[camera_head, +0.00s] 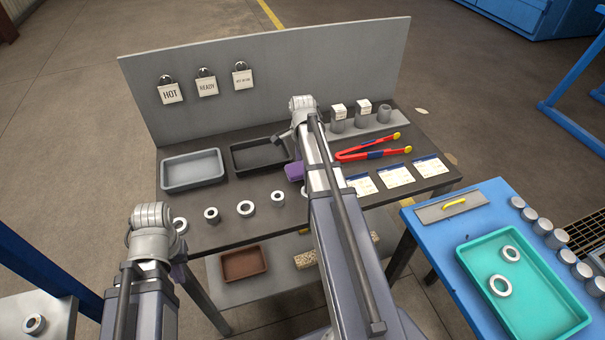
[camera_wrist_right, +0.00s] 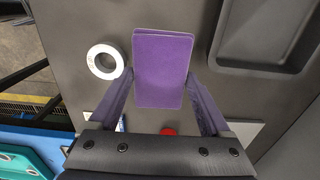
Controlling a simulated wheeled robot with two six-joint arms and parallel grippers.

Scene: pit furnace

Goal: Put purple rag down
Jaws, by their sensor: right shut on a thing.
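The purple rag (camera_head: 294,172) is a folded, flat pad above the dark table, just below the black tray. In the right wrist view the rag (camera_wrist_right: 163,65) sits between the fingers of my right gripper (camera_wrist_right: 163,90), which is shut on it. Whether the rag touches the table cannot be told. In the head view my right arm hides most of that gripper. My left gripper (camera_head: 179,271) is low at the left, in front of the table, mostly hidden behind its own wrist, so its jaws cannot be read.
A black tray (camera_head: 238,161) and a grey tray (camera_head: 168,177) stand at the back. Several metal rings, one of them (camera_head: 278,198) near the rag, line the front. Red tongs (camera_head: 345,158) and white cards (camera_head: 396,175) lie right. Bare tabletop shows between rings and trays.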

